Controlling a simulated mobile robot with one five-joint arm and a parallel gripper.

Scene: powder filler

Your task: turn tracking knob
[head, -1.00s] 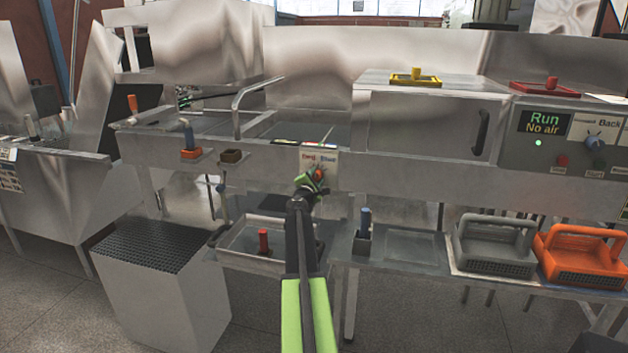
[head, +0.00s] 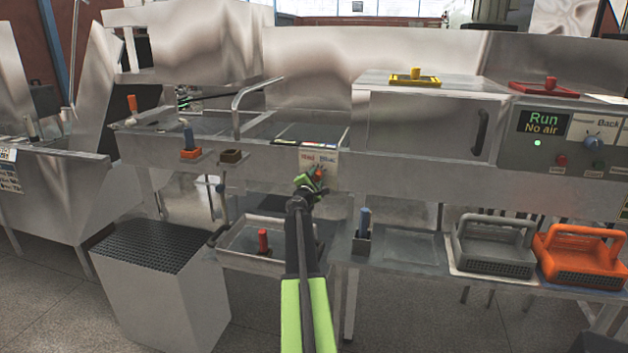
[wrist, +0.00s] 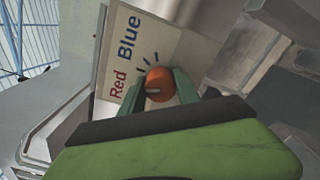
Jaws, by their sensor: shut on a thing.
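The tracking knob (wrist: 159,84) is a round orange-red knob on a pale panel (wrist: 158,38) lettered "Red" and "Blue". In the wrist view the panel looks tilted, with short dark marks beside the knob. My gripper (wrist: 160,91) has its two green fingers on either side of the knob, shut on it. In the head view my gripper (head: 312,180) reaches up to the small panel (head: 326,160) on the front of the steel counter. The knob there is mostly hidden behind the gripper.
A steel counter front (head: 420,175) runs across behind the panel. Below are a tray with a red-handled tool (head: 263,241), a blue-handled tool (head: 364,222), a grey basket (head: 490,250) and an orange basket (head: 585,262). A display (head: 545,121) at right reads "Run No air".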

